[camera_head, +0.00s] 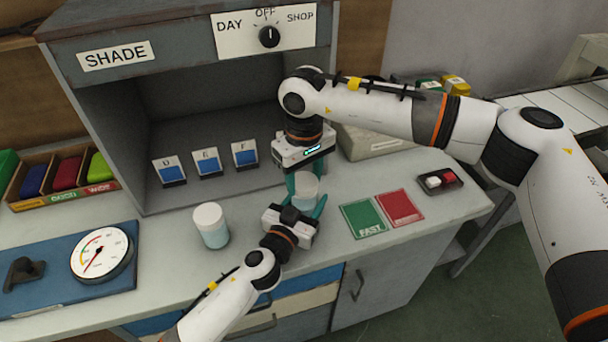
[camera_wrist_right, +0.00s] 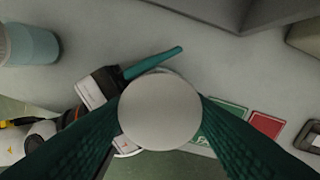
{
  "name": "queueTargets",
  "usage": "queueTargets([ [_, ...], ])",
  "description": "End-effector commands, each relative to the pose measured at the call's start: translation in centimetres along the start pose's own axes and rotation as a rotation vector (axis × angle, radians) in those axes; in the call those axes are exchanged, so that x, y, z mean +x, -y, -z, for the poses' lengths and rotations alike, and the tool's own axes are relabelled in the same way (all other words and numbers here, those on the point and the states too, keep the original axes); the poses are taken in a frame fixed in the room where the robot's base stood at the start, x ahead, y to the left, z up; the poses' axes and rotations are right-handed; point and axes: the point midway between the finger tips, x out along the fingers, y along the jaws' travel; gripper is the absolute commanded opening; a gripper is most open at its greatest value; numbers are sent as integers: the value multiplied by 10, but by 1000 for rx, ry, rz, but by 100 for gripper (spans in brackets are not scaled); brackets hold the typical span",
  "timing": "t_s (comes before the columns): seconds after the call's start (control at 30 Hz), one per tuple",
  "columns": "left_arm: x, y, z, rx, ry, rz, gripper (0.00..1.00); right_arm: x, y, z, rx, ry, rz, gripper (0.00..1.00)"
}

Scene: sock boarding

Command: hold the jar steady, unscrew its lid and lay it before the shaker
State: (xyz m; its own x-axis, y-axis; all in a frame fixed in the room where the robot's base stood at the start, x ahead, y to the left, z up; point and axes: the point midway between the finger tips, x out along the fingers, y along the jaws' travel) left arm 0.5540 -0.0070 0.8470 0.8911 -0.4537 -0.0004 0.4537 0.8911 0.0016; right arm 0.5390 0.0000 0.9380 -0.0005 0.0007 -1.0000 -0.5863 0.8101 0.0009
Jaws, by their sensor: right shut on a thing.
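The jar (camera_head: 305,197) stands on the counter between my two grippers, mostly hidden by their fingers. Its round white lid (camera_wrist_right: 160,110) fills the middle of the right wrist view and hides the jar body below. My right gripper (camera_head: 306,178) comes from above, its teal fingers shut on the lid from both sides. My left gripper (camera_head: 306,208) reaches in low from the front, with its fingers at the jar's sides; one finger shows beside the lid in the wrist view (camera_wrist_right: 155,62). Whether it grips the jar is hidden. A pale blue shaker (camera_head: 212,228) with a white top stands upright to the left.
A green card (camera_head: 363,219) and a red card (camera_head: 399,207) lie right of the jar, with a switch box (camera_head: 439,181) beyond. A dial gauge (camera_head: 101,254) is at left. Small labelled stands (camera_head: 207,162) line the shade box. Counter before the shaker is clear.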

Motion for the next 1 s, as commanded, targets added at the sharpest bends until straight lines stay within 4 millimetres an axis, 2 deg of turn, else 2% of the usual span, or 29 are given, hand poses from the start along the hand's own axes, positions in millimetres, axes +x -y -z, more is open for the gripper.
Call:
queueTargets([
  [0.1,0,0,1,0,-2,1,0,-1,0,0,-83,1,0,23],
  [0.7,0,0,1,0,-2,1,0,-1,0,0,-79,1,0,23],
  [1.0,0,0,1,0,-2,1,0,-9,0,0,-78,1,0,23],
])
